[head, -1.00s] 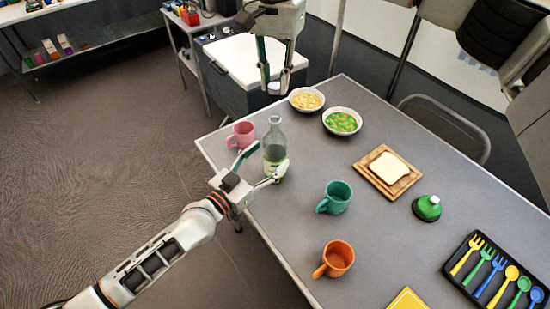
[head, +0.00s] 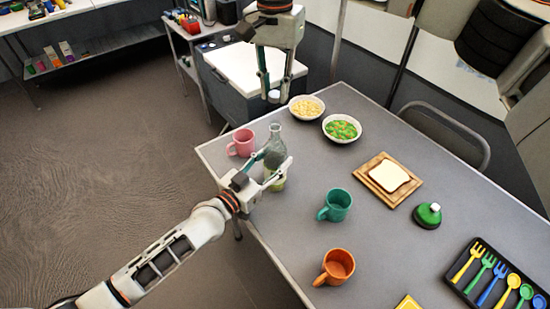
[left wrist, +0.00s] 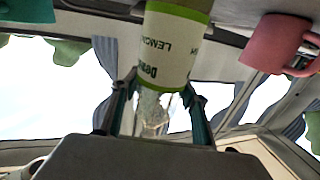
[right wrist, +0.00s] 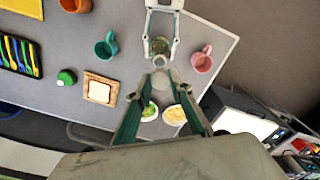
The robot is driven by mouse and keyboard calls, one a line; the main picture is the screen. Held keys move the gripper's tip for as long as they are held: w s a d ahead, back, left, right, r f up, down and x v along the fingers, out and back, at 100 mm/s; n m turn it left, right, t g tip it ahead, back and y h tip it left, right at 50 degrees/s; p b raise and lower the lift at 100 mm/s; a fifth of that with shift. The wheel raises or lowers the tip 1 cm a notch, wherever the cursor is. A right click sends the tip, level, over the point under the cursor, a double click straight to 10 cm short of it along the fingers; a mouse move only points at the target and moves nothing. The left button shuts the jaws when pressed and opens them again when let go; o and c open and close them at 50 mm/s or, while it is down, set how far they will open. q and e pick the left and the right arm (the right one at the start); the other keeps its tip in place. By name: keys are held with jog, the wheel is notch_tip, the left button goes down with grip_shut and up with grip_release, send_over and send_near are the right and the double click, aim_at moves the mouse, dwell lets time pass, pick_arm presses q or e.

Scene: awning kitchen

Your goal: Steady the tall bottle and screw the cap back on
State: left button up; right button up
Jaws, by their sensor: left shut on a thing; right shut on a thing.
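The tall clear bottle (head: 274,138) with a green-white label stands upright near the table's left edge, its neck open. It also shows in the left wrist view (left wrist: 170,45) and below the cap in the right wrist view (right wrist: 160,47). My left gripper (head: 277,170) is shut on the bottle around its body, fingers on both sides. My right gripper (head: 274,96) is shut on the small white cap (right wrist: 160,78) and holds it above the bottle, apart from its mouth. The fingers partly hide the bottle's label.
A pink mug (head: 241,142) stands close left of the bottle. Two bowls, one with green food (head: 342,128) and one with pale food (head: 306,107), stand to its right. A teal mug (head: 336,205), an orange mug (head: 336,266) and a bread board (head: 388,179) are farther right.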

jog(key=shift+f, duration=2.45)
jog(key=shift+f, duration=0.1)
jog(key=shift+f, duration=0.8)
jog(key=shift+f, duration=0.55)
